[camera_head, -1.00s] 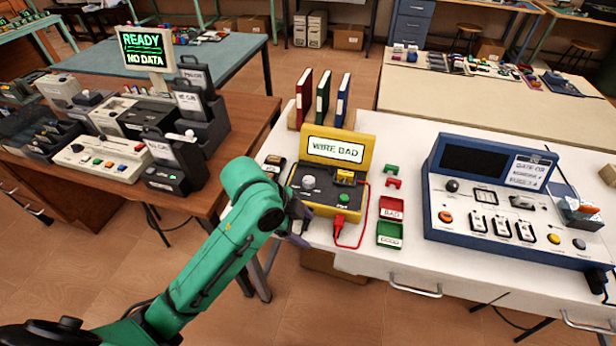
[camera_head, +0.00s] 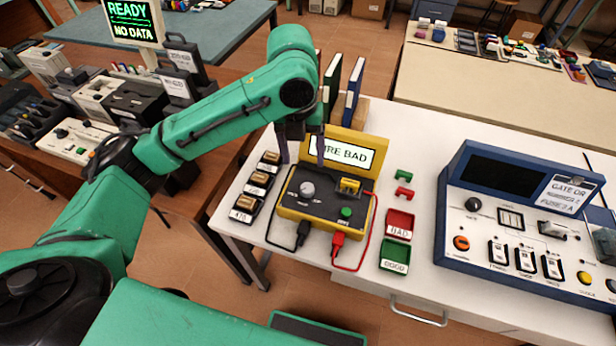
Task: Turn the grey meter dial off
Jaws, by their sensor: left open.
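The grey meter dial (camera_head: 307,189) is a round knob on the black top panel of the yellow meter (camera_head: 354,228). The meter stands on the white bench, its raised screen partly covered and reading "...IRE BAD". My left gripper (camera_head: 302,161) points down over the back left of the meter, with its two fingers spread apart and nothing between them. Its fingertips appear above and behind the dial, apart from it. Which way the dial is set is too small to tell. My right gripper is not in view.
Small labelled trays (camera_head: 257,180) line the meter's left side. Black and red leads (camera_head: 364,255) hang at its front. Red (camera_head: 399,223) and green (camera_head: 394,258) bins lie to its right, then a blue console (camera_head: 520,225). Upright binders (camera_head: 354,88) stand behind.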

